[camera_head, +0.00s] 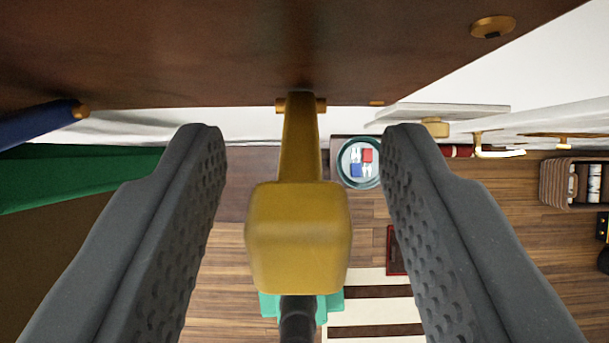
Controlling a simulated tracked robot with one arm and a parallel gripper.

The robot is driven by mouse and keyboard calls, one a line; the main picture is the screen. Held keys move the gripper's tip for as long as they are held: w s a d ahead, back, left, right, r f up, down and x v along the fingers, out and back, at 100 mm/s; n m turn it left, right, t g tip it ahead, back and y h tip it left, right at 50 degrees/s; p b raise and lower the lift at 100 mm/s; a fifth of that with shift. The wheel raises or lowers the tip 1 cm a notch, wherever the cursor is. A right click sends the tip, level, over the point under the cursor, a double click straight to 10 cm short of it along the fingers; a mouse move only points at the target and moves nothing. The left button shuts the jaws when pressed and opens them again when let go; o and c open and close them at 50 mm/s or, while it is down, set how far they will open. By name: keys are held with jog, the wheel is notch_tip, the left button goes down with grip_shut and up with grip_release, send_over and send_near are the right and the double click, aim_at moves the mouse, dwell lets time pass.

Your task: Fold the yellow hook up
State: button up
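The yellow hook (298,235) is in the middle of the head camera view. Its narrow arm runs up to a small orange pivot at the lower edge of a dark brown wooden board, and its blocky end is large and close to the camera. My gripper (303,135) is open. One grey ridged finger is on each side of the hook, with a visible gap on both sides, so neither finger appears to touch it.
The wooden board (200,50) spans the top. A blue rod (38,124) and green surface (80,175) are at left. A round container (344,178) with red, white and blue items, a basket (557,182) and striped rug (370,305) are beyond.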

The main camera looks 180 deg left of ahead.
jog(key=shift+s, duration=0.1)
jog(key=p+v, duration=0.1)
jog(key=v, duration=1.2)
jog(key=shift+s+r, duration=0.15)
jog(key=shift+r, duration=0.25)
